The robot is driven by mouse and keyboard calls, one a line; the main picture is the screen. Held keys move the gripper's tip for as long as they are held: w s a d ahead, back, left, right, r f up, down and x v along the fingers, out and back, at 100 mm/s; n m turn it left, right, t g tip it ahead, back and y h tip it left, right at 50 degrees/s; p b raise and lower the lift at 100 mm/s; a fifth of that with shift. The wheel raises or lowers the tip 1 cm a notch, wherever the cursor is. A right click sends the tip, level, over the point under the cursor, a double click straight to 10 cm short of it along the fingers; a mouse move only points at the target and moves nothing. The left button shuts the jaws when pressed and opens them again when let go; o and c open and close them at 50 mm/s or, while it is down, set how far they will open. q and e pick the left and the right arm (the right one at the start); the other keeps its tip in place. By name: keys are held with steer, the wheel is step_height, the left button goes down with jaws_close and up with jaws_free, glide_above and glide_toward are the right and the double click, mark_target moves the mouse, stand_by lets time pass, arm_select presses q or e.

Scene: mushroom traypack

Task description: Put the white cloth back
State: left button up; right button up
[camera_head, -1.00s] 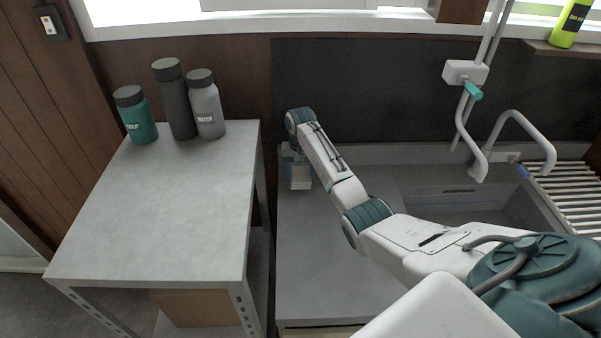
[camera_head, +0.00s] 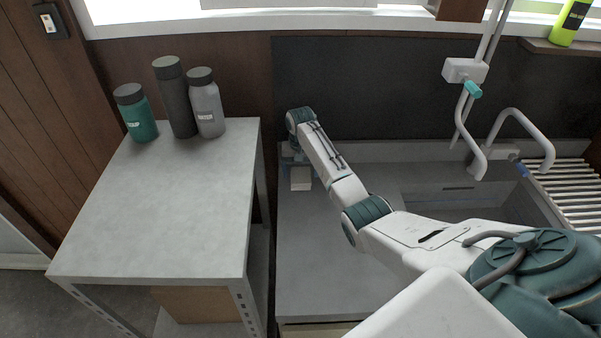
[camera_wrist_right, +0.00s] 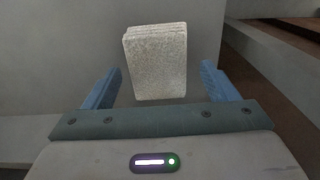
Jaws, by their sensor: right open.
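The white cloth (camera_head: 301,180), a small pale folded block, is on the grey counter beside the sink, near its left edge. In the right wrist view the cloth (camera_wrist_right: 155,62) shows between and just beyond the fingertips, with a gap on both sides. My right gripper (camera_wrist_right: 160,84) is open, its two blue fingers spread apart. In the head view my right gripper (camera_head: 291,160) is at the cloth, partly hidden by my wrist. My left gripper is not in view.
A grey table (camera_head: 165,215) stands left of the counter (camera_head: 330,285), across a narrow gap. A green bottle (camera_head: 140,120), a dark bottle (camera_head: 175,98) and a grey bottle (camera_head: 206,105) stand at its back. The sink (camera_head: 465,200) and faucet (camera_head: 525,125) are at right.

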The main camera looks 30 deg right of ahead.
mark_target(300, 175)
step_height(300, 175, up, 11)
steer(key=b, duration=0.2)
steer(key=shift+b, duration=0.35)
steer(key=shift+r, duration=0.1)
